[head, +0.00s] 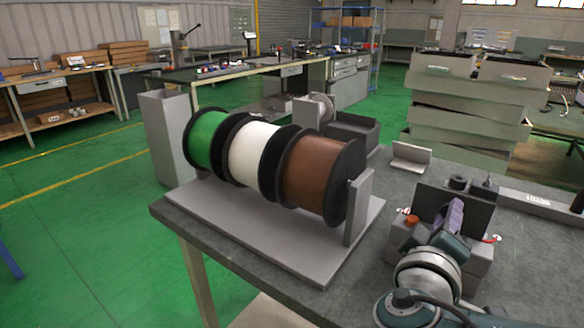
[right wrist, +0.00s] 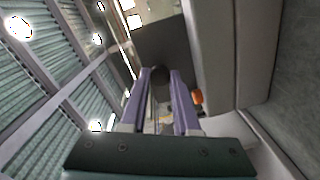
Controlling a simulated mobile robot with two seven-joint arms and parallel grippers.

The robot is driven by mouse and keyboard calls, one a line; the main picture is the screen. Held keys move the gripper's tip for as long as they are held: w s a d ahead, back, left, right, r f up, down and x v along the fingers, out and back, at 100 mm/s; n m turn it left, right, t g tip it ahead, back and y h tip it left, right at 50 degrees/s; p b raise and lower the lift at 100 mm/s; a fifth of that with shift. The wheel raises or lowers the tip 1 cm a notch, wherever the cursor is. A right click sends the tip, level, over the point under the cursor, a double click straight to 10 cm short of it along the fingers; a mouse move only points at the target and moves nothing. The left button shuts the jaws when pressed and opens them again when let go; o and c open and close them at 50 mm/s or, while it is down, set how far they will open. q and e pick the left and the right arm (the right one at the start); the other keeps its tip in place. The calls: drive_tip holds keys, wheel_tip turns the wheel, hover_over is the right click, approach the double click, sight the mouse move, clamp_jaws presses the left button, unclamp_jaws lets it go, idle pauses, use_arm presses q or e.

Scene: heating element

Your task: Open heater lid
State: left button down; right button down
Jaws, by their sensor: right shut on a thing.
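The heater (head: 478,262) is a grey box at the right of the table in the head view, with an orange knob (head: 411,220) on its left side. Its dark flat lid (head: 478,215) stands raised and tilted up behind my right gripper. My right gripper (head: 456,206) has purple fingers and reaches over the heater against the lid. In the right wrist view, the fingers are shut on a small dark handle (right wrist: 160,74) in front of the dark lid (right wrist: 163,42). The orange knob (right wrist: 197,97) shows beside the right finger. My left gripper is out of view.
A rack with green, white and brown spools (head: 318,175) stands left of the heater on the grey table (head: 385,205). A small grey bracket (head: 411,158) and dark cylinders (head: 458,183) sit behind the heater. Bare table lies between rack and heater.

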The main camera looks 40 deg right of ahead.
drive_tip(key=shift+f, duration=0.1)
idle(0.4)
drive_tip(key=c, duration=0.6)
unclamp_jaws()
drive_tip(key=shift+c, duration=0.2)
drive_tip(key=b+v, duration=0.1)
drive_tip(key=v, duration=0.9)
